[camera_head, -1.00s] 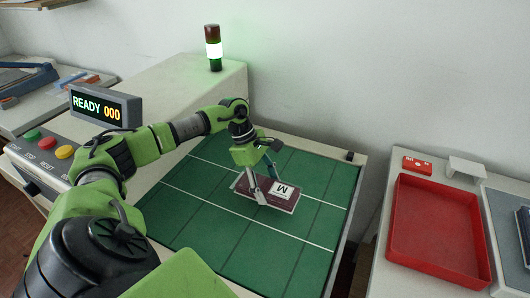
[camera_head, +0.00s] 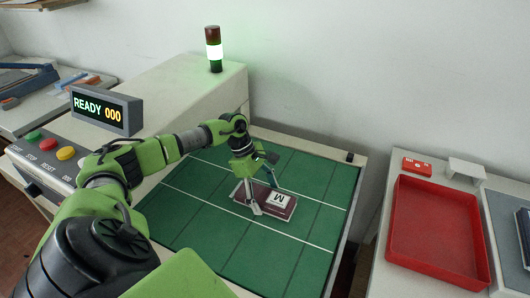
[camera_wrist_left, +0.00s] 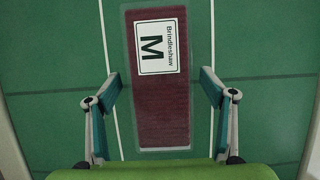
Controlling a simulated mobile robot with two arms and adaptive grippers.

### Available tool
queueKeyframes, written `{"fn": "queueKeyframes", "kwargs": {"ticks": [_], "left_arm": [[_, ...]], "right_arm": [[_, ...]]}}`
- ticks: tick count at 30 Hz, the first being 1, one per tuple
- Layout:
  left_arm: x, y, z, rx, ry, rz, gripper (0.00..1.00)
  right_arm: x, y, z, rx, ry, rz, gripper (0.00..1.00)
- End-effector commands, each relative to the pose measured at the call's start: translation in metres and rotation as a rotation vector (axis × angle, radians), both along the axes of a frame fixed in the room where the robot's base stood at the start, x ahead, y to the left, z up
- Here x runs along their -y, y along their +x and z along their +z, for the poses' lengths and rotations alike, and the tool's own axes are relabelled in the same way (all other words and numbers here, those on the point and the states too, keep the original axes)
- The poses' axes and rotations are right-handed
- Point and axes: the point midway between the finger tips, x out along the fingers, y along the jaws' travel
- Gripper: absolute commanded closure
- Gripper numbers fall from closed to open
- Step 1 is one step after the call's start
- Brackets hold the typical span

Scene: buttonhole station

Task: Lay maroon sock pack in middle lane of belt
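The maroon sock pack (camera_head: 288,211) has a white label with a black M and lies on the green belt (camera_head: 215,235). It sits in the middle lane, between the two white lines, roughly lengthwise along the lane. In the left wrist view the pack (camera_wrist_left: 160,105) lies between both lines, nearer the left one. My left gripper (camera_head: 264,198) is low over the pack, with one finger on each side. The left wrist view shows the fingers (camera_wrist_left: 160,88) spread, with a green gap between each finger and the pack. My right gripper is out of view.
A red tray (camera_head: 393,240) stands on the table right of the belt. A sign reading READY 000 (camera_head: 104,109) and coloured buttons (camera_head: 48,147) are at the left. A signal tower (camera_head: 214,50) glows green at the back. The belt around the pack is clear.

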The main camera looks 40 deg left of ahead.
Motion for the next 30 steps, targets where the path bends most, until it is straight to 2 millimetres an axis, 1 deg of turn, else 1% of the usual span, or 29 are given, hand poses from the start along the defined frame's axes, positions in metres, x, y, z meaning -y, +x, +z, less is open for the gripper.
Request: {"fn": "queueKeyframes", "kwargs": {"ticks": [5,8,10,14,21,24,27,30], "left_arm": [[0.000,0.000,0.000,0.000,0.000,0.000,0.25],[0.000,0.000,0.004,0.000,0.000,0.000,0.25],[-0.004,0.000,0.009,0.002,0.002,0.001,0.25],[-0.013,-0.003,0.031,0.005,0.004,0.002,0.25],[-0.032,-0.009,0.079,0.004,0.001,0.002,0.25],[-0.037,-0.011,0.094,0.003,0.001,0.001,0.25],[-0.041,-0.012,0.105,0.002,0.001,0.001,0.25],[-0.043,-0.013,0.111,0.001,0.000,0.000,0.25]], "right_arm": [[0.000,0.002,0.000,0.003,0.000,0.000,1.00],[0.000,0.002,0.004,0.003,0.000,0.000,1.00],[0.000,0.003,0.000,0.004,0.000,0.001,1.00],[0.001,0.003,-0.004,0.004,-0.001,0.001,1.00],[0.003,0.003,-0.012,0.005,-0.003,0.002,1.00],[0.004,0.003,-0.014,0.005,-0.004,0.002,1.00],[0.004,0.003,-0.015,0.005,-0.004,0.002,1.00],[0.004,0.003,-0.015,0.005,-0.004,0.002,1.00]]}}
